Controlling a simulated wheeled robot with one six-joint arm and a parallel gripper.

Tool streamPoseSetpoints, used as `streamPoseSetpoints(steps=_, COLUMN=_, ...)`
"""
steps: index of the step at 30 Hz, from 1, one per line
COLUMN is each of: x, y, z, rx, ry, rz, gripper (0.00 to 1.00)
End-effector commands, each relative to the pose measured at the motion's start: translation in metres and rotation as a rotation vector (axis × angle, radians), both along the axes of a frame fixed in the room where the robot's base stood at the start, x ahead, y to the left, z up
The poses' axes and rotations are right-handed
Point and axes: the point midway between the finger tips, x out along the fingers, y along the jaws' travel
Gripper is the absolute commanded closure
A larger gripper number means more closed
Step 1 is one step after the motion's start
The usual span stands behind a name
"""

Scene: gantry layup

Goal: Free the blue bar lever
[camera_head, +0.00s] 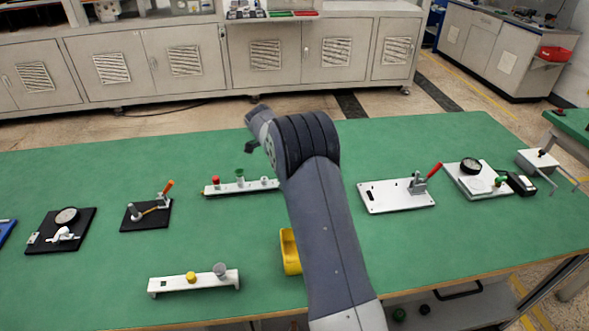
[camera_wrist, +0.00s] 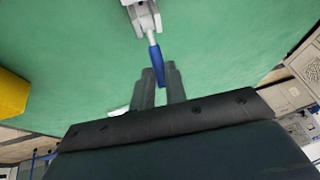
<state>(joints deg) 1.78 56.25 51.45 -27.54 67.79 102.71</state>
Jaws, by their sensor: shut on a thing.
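The blue bar lever (camera_wrist: 157,66) shows in the wrist view as a blue-gripped handle on a pale metal rod. The rod runs up to a grey-white clamp body (camera_wrist: 143,17) at the top edge, which is partly cut off. My gripper (camera_wrist: 159,72) has its two dark fingers on either side of the blue grip and is shut on it. In the head view my arm stretches over the green table. It hides the gripper, the blue lever and its clamp there.
A yellow block (camera_head: 290,251) stands beside my arm and shows in the wrist view (camera_wrist: 12,94).

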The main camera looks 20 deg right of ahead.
Motion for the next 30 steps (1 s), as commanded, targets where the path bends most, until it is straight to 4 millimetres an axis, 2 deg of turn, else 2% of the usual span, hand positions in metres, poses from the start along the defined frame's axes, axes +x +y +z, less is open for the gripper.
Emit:
streamPoseSetpoints(steps=20, x=0.0017, y=0.0045, z=0.003, rx=-0.066, ry=0.011, rz=0.002, gripper=1.0)
streamPoseSetpoints(steps=21, x=0.0017, y=0.0046, z=0.003, rx=-0.066, ry=0.011, rz=0.002, gripper=0.85)
streamPoseSetpoints(steps=28, x=0.0013, y=0.0045, z=0.0022, rx=-0.065, ry=0.013, rz=0.001, gripper=0.66)
streamPoseSetpoints(steps=30, x=0.0012, y=0.0045, z=0.002, rx=-0.065, ry=0.013, rz=0.001, gripper=0.65)
